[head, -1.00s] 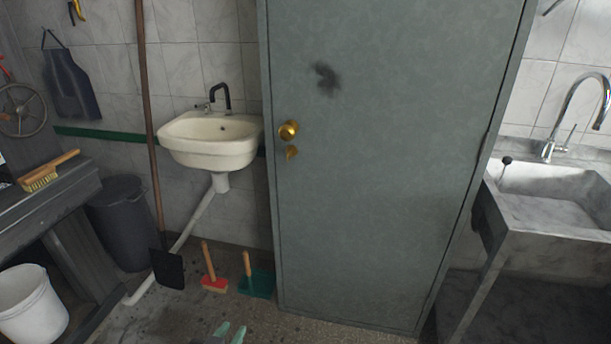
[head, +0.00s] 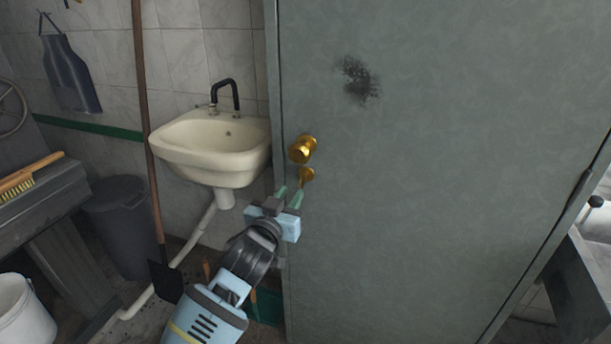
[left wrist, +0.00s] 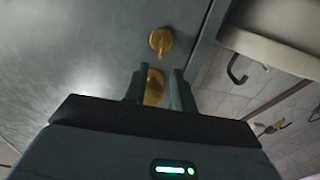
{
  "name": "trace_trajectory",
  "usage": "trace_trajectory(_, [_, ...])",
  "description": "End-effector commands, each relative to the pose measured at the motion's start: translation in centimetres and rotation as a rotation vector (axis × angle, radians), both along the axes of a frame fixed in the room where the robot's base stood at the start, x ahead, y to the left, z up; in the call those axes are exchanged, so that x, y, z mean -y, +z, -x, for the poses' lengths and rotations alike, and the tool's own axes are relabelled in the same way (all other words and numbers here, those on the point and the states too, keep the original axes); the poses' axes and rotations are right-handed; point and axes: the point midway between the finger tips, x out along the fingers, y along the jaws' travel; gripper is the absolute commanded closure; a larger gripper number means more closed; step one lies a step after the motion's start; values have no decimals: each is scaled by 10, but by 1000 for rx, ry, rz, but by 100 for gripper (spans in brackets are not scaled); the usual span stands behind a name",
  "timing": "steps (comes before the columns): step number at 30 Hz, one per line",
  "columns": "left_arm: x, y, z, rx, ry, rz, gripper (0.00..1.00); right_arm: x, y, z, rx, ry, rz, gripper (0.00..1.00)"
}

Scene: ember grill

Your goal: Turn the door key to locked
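The grey-green door (head: 430,190) is shut and fills the middle and right of the head view. A round brass knob (head: 303,149) is on its left side. Just below it is the brass key (head: 307,175). My left gripper (head: 289,193) is just below and left of the key, pointing up toward it. In the left wrist view the gripper's green fingers (left wrist: 160,80) are apart, with the key (left wrist: 154,86) showing between them and the knob (left wrist: 161,41) beyond. I cannot tell whether a finger touches the key. My right gripper is not in view.
A cream washbasin (head: 212,145) with a black tap stands left of the door, close to my left arm. A long-handled shovel (head: 165,281), a dark bin (head: 121,225) and a bench (head: 40,205) are further left. A stone sink is at the far right.

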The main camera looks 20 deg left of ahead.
Motion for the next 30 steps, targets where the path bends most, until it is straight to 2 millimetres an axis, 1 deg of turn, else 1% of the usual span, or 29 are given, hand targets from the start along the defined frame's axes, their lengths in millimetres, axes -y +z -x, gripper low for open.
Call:
trace_trajectory(5, [0,1,-9,1,0,-1,74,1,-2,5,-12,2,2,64])
trace_trajectory(15, [2,1,-52,1,1,-2,74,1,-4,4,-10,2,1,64])
trace_trajectory(21, [3,0,-70,0,0,0,74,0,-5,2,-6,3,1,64])
trace_trajectory(25, [3,0,-76,0,-1,-1,74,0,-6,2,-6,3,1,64])
trace_trajectory(30, [3,1,-78,1,-1,-1,74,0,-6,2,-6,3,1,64])
